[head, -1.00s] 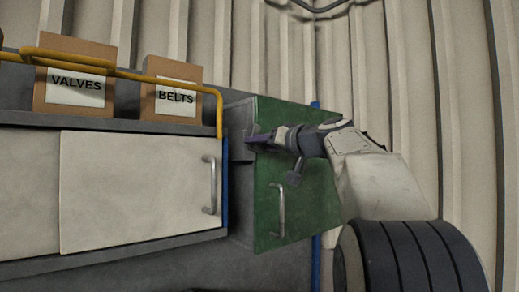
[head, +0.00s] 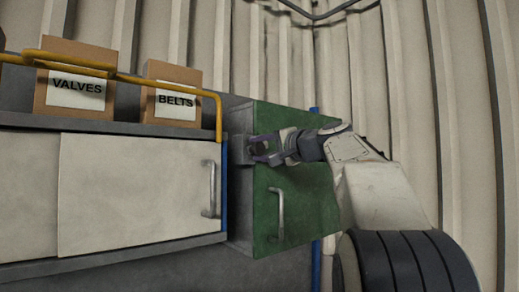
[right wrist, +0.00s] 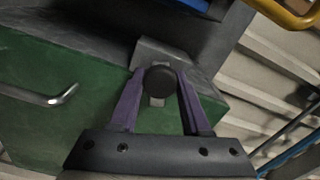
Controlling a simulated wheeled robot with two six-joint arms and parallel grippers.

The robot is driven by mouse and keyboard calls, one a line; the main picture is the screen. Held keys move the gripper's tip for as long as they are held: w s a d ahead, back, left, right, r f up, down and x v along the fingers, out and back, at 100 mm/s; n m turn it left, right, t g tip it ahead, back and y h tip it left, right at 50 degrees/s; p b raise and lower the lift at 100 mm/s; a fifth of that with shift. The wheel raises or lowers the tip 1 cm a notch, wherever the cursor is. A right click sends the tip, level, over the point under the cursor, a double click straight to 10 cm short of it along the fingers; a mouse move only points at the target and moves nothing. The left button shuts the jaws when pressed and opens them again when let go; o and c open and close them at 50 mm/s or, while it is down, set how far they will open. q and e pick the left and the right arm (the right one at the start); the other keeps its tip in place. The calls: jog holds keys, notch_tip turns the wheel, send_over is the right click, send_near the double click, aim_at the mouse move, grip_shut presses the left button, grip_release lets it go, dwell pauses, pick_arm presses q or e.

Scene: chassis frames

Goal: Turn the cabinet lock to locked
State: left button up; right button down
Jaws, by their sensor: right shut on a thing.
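The green cabinet door (head: 308,200) stands at the middle of the head view. A grey lock block (head: 238,150) sits at its left edge, near the top; it also shows in the right wrist view (right wrist: 150,50). A dark round lock knob (right wrist: 160,80) stands out in front of the block. My right gripper (head: 257,148) reaches it from the right. In the right wrist view its two purple fingers (right wrist: 161,77) are shut on the knob, one on each side. No lock marking can be read. My left gripper is not in view.
A metal handle (head: 277,215) stands out from the green door below my right gripper. A white cabinet door (head: 135,190) is at the left. A yellow rail (head: 130,72) runs in front of the VALVES box (head: 78,90) and BELTS box (head: 175,103).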

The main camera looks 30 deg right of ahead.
jog(key=shift+m, duration=1.5)
jog(key=shift+f, duration=0.1)
jog(key=shift+c, duration=2)
grip_release()
jog(key=shift+s, duration=0.1)
